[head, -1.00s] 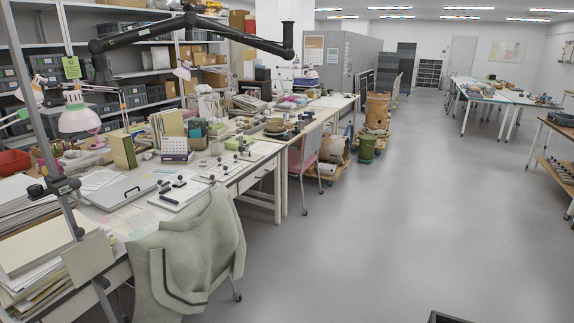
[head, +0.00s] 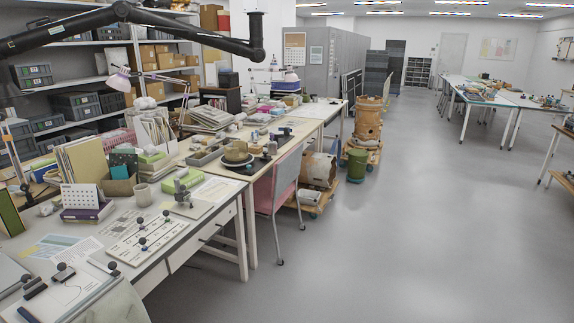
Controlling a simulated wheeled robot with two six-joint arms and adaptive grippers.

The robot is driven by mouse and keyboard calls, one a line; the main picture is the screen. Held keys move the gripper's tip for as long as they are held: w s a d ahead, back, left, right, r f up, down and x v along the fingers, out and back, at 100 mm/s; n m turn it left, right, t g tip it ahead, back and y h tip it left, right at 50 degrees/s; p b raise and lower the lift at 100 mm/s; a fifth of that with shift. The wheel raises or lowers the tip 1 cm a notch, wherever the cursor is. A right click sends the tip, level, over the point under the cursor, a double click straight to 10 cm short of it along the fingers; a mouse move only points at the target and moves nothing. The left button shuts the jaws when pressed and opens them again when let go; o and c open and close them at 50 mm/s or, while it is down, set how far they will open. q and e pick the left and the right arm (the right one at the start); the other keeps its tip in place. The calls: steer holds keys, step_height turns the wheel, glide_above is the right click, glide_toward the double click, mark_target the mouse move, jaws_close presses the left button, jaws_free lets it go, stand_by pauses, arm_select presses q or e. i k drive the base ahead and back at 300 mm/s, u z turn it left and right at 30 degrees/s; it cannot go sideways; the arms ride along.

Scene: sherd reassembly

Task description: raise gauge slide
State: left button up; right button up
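I cannot pick out a gauge slide for certain. A small grey device with a dark knob (head: 183,193) stands upright on a pale plate on the near desk; whether it is the gauge is too small to tell. In front of it lies a white marked board (head: 136,243) with several dark round-headed pieces on it. More dark pieces (head: 63,272) lie on a white sheet at the lower left. Neither of my grippers is in view.
The near desk (head: 226,216) holds books, a mug (head: 143,195) and papers. A black jointed boom (head: 190,36) spans the upper left. The grey floor (head: 400,245) at right is clear.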

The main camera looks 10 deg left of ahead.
mark_target(184, 196)
steer(key=u, duration=0.2)
steer(key=i, duration=1.95)
steer(key=u, duration=0.35)
